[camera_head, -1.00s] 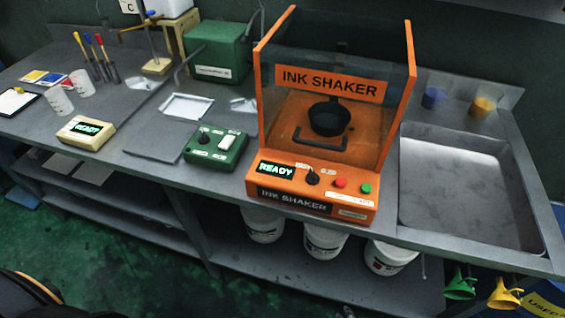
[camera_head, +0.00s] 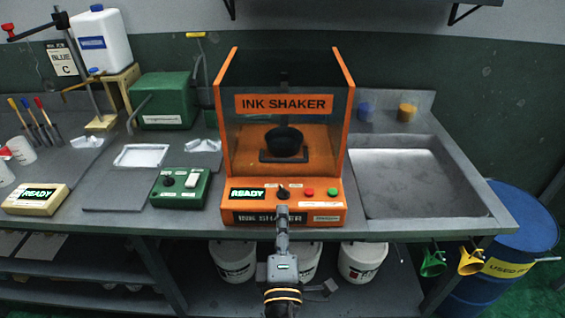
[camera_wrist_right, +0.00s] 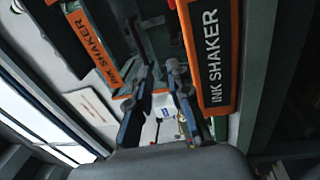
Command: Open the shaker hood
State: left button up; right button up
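The ink shaker is an orange machine with a base (camera_head: 330,213) and a clear hood (camera_head: 249,135) between orange side frames. The hood carries an orange "INK SHAKER" label (camera_head: 284,104) and looks down. A dark bar handle (camera_head: 287,158) shows low on its front, with a black round cup (camera_head: 284,138) behind it. My right gripper (camera_head: 282,209) is in front of the base, below the handle, and hides part of the base's front label. In the right wrist view the fingers (camera_wrist_right: 161,70) are apart with nothing between them. My left gripper is out of view.
A green control box (camera_head: 180,187) and a cream "READY" box (camera_head: 36,198) stand left of the shaker. A sink (camera_head: 420,185) is to the right, with blue and yellow cups (camera_head: 407,112) behind it. White buckets (camera_head: 362,262) stand under the bench.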

aim_at(284, 160)
jog(key=shift+t, duration=0.3)
jog(key=w+r+p, duration=0.1)
jog(key=w, duration=0.2)
jog(key=w+r+p, duration=0.1)
jog(key=w+r, duration=0.1)
jog(key=w, duration=0.2)
jog(key=w+r+p, duration=0.1)
jog(key=w+r, duration=0.1)
jog(key=w, duration=0.2)
jog(key=shift+w+r, duration=0.25)
jog(key=shift+w, duration=0.65)
jog(key=shift+c, duration=0.2)
grip_shut()
